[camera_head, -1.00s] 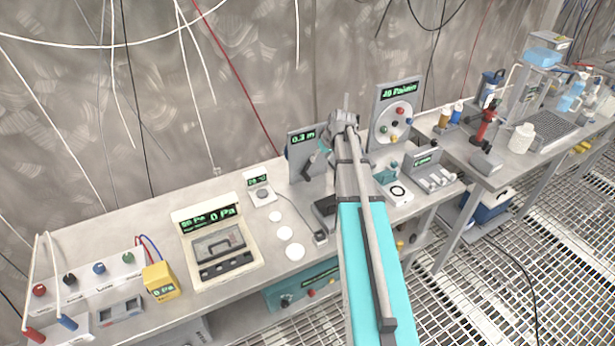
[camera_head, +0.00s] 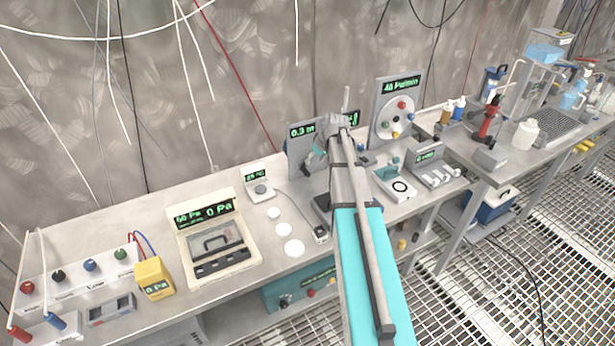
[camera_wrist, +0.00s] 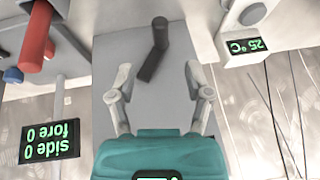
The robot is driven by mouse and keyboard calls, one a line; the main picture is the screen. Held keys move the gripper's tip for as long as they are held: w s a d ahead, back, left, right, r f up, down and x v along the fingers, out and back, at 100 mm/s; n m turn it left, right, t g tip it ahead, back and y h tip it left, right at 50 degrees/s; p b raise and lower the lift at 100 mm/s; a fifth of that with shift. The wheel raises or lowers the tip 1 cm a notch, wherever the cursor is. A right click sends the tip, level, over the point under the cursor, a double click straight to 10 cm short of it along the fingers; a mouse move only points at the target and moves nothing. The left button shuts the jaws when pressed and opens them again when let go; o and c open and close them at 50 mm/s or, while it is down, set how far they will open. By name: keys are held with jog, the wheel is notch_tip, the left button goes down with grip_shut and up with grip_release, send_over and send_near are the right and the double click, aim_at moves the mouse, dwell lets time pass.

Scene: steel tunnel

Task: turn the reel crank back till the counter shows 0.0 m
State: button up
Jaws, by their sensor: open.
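The reel's grey upright panel (camera_head: 297,160) stands on the bench just left of my arm in the head view. Its counter (camera_head: 302,131) reads about 0.3 m. The wrist view shows the panel (camera_wrist: 112,58) upside down, with the dark crank (camera_wrist: 152,60) standing out from it. My gripper (camera_wrist: 158,76) is open, and its two light fingers lie either side of the crank's near end in the picture. I cannot tell whether they touch it or stop short. In the head view my wrist hides part of the panel's right side.
A small 25 °C display unit (camera_head: 257,183) stands left of the panel. A dial panel (camera_head: 389,118) with coloured knobs stands to the right. In the wrist view a side/fore display (camera_wrist: 50,142) and a red handle (camera_wrist: 37,38) lie on the left.

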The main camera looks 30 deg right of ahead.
aim_at(308, 172)
jog(key=shift+b+x, duration=3.45)
jog(key=shift+x, duration=0.7)
grip_shut()
